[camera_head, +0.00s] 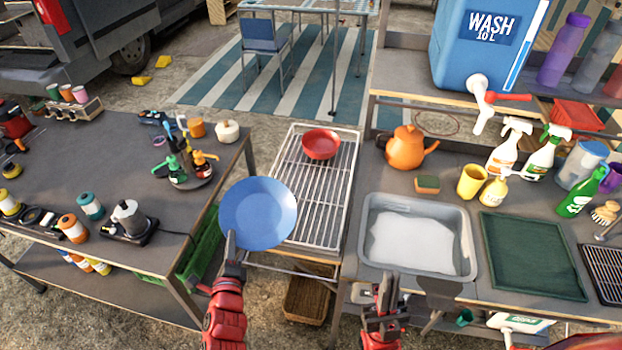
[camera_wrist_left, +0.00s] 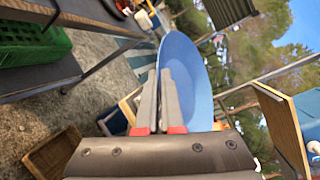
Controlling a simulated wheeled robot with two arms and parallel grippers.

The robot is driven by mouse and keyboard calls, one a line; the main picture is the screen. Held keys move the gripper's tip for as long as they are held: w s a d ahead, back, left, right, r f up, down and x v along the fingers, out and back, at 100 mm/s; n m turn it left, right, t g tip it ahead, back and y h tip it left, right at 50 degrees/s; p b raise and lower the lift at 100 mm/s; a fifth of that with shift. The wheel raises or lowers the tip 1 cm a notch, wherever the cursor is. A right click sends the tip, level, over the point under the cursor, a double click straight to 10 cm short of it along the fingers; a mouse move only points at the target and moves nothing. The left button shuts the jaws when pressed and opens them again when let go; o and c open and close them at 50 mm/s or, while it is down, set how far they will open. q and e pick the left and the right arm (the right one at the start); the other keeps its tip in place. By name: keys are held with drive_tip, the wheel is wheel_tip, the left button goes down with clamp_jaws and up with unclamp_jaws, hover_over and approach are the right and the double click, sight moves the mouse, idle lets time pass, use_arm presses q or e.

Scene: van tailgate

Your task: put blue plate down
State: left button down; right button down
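The blue plate (camera_head: 258,212) is held by its near rim in my left gripper (camera_head: 231,248). In the head view it overlaps the left part of the wire rack (camera_head: 340,190); whether it touches the rack cannot be told. In the left wrist view the blue plate (camera_wrist_left: 186,80) rises from between the shut fingers of the left gripper (camera_wrist_left: 160,95). My right gripper (camera_head: 386,290) is in front of the sink's near edge with nothing visible in it; its finger gap is not clear.
A red bowl (camera_head: 321,144) sits at the far end of the rack. The sink (camera_head: 418,205) with foamy water is right of the rack, then a green mat (camera_head: 530,255). A dark table (camera_head: 90,150) with bottles is at left. The rack's middle and right are bare.

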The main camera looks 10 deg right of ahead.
sight(280, 220)
use_arm(q)
drive_tip(key=shift+g, duration=0.9)
drive_tip(key=w+d+r, duration=0.1)
drive_tip(key=w+d, duration=0.1)
drive_tip(key=w+d+r+p, duration=0.1)
drive_tip(key=d+r, duration=0.1)
drive_tip(key=w+d+r+p, duration=0.1)
drive_tip(key=w, duration=0.1)
drive_tip(key=shift+w+d+r, duration=0.3)
drive_tip(key=shift+d, duration=0.1)
drive_tip(key=d, duration=0.2)
drive_tip(key=w+d+r+g+p, duration=0.1)
drive_tip(key=w+d+r+g, duration=0.1)
drive_tip(key=d, duration=0.1)
drive_tip(key=shift+d+r+h, duration=0.25)
drive_tip(key=shift+d+h, duration=0.05)
drive_tip(key=shift+d, duration=0.35)
drive_tip(key=shift+d+f+p, duration=0.15)
drive_tip(key=shift+f+p, duration=0.1)
drive_tip(key=shift+p, duration=0.25)
wheel_tip(280, 220, down, 5)
drive_tip(key=shift+s+r+p, duration=0.1)
drive_tip(key=shift+p, duration=0.5)
wheel_tip(280, 220, down, 4)
drive_tip(key=shift+f+p, duration=0.2)
drive_tip(key=shift+p, duration=0.1)
